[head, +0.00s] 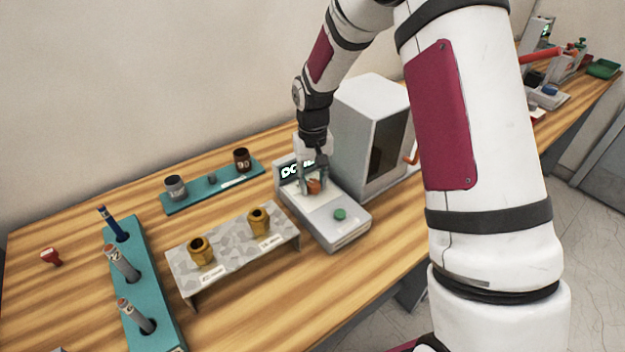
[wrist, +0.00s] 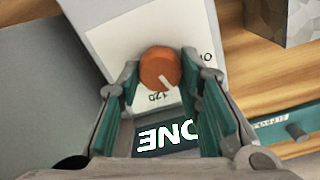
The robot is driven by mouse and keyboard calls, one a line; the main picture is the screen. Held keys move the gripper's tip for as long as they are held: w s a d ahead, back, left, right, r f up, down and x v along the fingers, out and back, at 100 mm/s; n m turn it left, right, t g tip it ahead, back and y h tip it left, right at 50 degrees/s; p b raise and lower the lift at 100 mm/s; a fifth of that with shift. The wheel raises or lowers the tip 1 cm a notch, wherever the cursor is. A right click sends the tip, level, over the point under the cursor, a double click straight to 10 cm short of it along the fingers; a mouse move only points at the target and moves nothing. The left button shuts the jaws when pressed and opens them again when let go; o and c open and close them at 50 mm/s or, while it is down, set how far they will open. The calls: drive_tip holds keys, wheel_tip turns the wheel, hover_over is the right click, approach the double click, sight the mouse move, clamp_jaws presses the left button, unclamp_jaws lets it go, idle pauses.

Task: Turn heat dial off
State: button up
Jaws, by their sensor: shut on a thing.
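The heat dial is an orange-red round knob (wrist: 159,69) with a white pointer line, on the pale panel of a white device (head: 333,214). In the wrist view it sits between my fingertips, its pointer towards the lower right near the "120" mark. An "O…" label shows at the right, partly cut off. My gripper (wrist: 160,80) is shut on the dial from above; it also shows in the head view (head: 314,183). The dial shows small between the fingers there (head: 314,187).
A white box with a dark front (head: 372,135) stands right behind the device. A grey stand (head: 232,247) with two brass bushings is at left, and a teal rack (head: 142,280) farther left.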

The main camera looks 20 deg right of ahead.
sight(312, 182)
drive_tip(key=n, duration=0.5)
drive_tip(key=shift+a+n, duration=0.1)
drive_tip(key=shift+n, duration=0.2)
drive_tip(key=n, duration=0.5)
drive_tip(key=shift+n, duration=0.3)
drive_tip(key=o, duration=1.2)
wheel_tip(312, 182, up, 12)
